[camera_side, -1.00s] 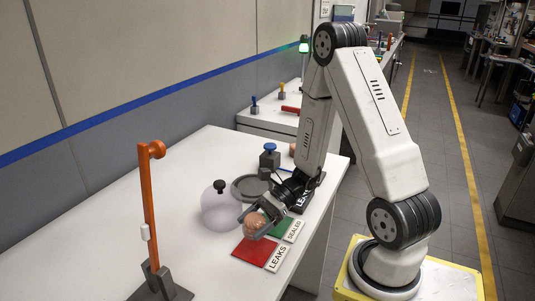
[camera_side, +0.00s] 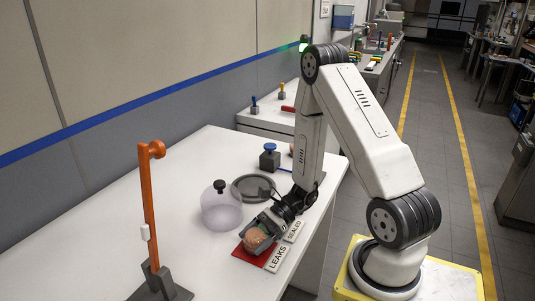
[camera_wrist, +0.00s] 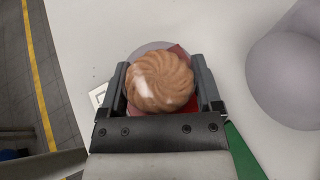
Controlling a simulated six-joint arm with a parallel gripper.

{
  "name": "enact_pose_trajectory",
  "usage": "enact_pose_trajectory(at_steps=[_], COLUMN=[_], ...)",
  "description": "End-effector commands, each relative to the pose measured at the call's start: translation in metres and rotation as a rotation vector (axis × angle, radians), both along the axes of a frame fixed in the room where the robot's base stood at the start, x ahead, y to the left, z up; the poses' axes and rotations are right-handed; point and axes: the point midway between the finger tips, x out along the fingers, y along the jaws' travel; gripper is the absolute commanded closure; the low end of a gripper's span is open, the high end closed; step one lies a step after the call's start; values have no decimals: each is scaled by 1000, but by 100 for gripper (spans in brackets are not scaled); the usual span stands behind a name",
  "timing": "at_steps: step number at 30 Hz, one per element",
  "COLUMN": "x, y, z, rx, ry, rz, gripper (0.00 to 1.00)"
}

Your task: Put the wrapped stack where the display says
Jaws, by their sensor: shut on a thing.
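The wrapped stack (camera_side: 256,240) is a round, swirled brown biscuit stack with a shiny film. My gripper (camera_side: 260,237) is shut on it over the red mat (camera_side: 240,254), whose card reads LEAKS (camera_side: 277,258). I cannot tell whether the stack touches the mat. In the wrist view the stack (camera_wrist: 160,80) sits between both fingers, with red beneath it. The green mat (camera_wrist: 243,150) shows at the lower right there; its SEALED card (camera_side: 294,231) stands beside my gripper in the side view. The display's reading is hidden behind my arm.
A clear dome with a black knob (camera_side: 220,208) stands left of my gripper, near a dark round plate (camera_side: 246,181). A blue-knobbed block (camera_side: 269,159) is behind. An orange post (camera_side: 149,205) stands at the front left.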

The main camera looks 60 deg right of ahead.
Motion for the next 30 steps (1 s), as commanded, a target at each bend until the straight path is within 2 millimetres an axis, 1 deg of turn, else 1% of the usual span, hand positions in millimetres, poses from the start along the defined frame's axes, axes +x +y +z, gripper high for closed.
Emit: enact_pose_trajectory(at_steps=[3, 16, 17, 18, 30], x=[0, 0, 0, 0, 0], y=[0, 0, 0, 0, 0], z=[-4, -7, -7, -7, -4], rx=[0, 0, -1, -1, 0], ry=[1, 0, -1, -1, 0], rz=[0, -1, -1, -1, 0], gripper=[46, 46, 8, 0, 0])
